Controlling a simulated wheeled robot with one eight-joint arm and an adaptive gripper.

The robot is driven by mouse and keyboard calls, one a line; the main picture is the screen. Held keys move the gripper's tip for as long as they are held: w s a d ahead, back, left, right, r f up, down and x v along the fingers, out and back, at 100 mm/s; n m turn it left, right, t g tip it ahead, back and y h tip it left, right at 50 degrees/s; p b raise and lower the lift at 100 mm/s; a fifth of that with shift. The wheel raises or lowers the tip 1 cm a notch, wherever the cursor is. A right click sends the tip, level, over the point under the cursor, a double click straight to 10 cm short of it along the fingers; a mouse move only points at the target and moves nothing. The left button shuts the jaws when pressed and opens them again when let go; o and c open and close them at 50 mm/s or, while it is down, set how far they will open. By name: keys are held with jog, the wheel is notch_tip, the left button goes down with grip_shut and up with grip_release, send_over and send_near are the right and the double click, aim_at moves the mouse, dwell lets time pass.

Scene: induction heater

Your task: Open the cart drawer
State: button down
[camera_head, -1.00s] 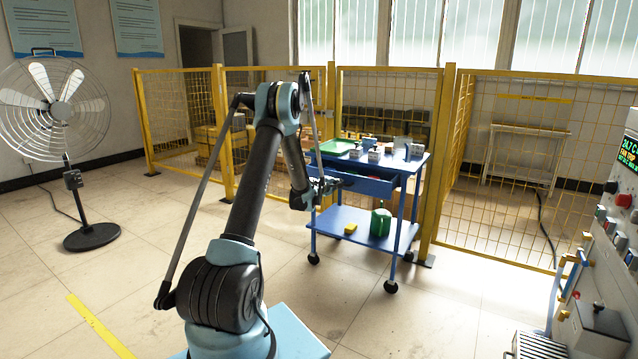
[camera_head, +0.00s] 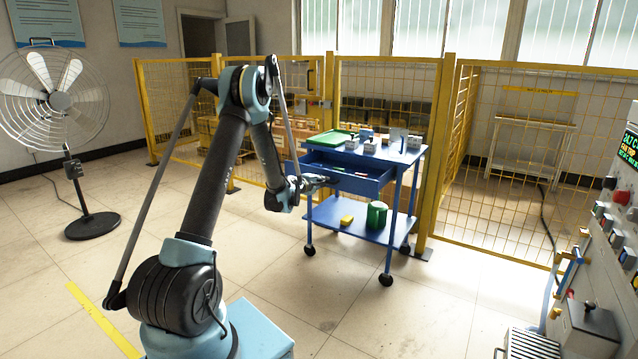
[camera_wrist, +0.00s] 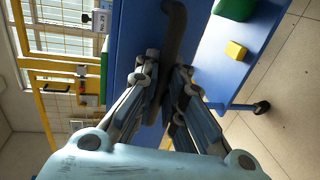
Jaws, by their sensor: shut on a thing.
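The blue cart (camera_head: 398,152) stands in front of the yellow fence. Its drawer (camera_head: 362,186) is pulled out, and its open inside, with small items in it, shows below the cart top. My gripper (camera_head: 318,181) is at the drawer front. In the wrist view, the dark curved drawer handle (camera_wrist: 174,22) runs between the fingers of my gripper (camera_wrist: 167,68), which is shut on it. The blue drawer front (camera_wrist: 128,30) lies just behind the handle. The part of the handle between the fingertips is partly hidden.
A green tray (camera_head: 330,138) and several small blocks are on the cart top. A green canister (camera_head: 376,215) and a yellow block (camera_head: 347,220) are on the lower shelf. A fan (camera_head: 75,190) stands left, a control panel (camera_head: 612,230) right. The floor before the cart is clear.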

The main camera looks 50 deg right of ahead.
jog(key=shift+s+d, duration=0.1)
jog(key=shift+s, duration=0.3)
jog(key=c, duration=1.8)
grip_release()
jog(key=shift+c, duration=0.2)
jog(key=shift+o, duration=0.8)
jog(key=shift+w, duration=0.15)
jog(key=v, duration=1.2)
jog(key=shift+w, duration=0.15)
